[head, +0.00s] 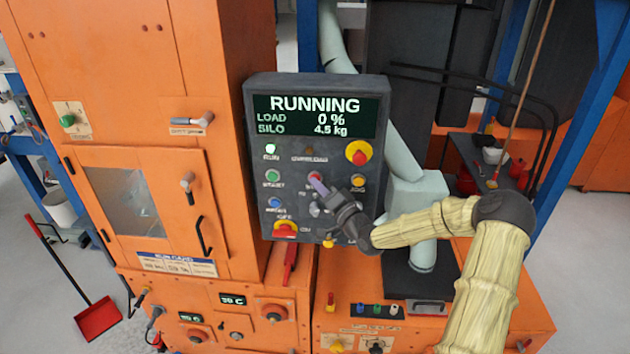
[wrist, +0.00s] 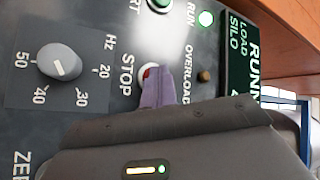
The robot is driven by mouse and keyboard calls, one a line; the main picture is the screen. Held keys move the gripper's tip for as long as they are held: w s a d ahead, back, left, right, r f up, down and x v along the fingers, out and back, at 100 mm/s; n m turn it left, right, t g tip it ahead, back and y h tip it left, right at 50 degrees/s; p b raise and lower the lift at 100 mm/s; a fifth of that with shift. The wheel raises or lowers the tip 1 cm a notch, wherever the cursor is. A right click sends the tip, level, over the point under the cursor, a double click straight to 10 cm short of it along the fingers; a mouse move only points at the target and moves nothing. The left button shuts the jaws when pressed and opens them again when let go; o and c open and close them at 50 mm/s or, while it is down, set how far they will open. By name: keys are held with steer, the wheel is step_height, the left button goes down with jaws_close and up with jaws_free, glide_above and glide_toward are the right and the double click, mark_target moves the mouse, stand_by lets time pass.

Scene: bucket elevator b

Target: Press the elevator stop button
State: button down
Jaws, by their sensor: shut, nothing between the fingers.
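The grey control panel (head: 255,130) stands upright in the head view; its screen (head: 315,115) reads RUNNING, LOAD 0 %, SILO 4.5 kg. The red stop button (wrist: 147,72) shows beside the word STOP in the wrist view, with a pale ring around it, partly covered by my fingers. My gripper (head: 317,184) is shut and empty, its purple fingertips at the button in the head view. The fingertips also overlap the button's edge in the wrist view (wrist: 158,88). I cannot tell whether they touch it or press it in.
A grey Hz knob (wrist: 59,62) sits near the stop button. A green lamp (head: 270,149) is lit, and a red emergency knob (head: 358,152) on yellow is at the panel's right. The orange cabinet (head: 100,95) stands left; an orange console (head: 490,325) lies below.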

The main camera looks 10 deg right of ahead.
steer(key=shift+s, duration=0.15)
steer(key=shift+s+a, duration=0.25)
steer(key=shift+s, duration=0.35)
steer(key=shift+s, duration=0.1)
steer(key=s, duration=0.1)
steer(key=s+a, duration=0.1)
steer(key=s, duration=0.2)
steer(key=shift+s+a, duration=0.25)
steer(key=shift+s, duration=0.05)
stand_by(0.7)
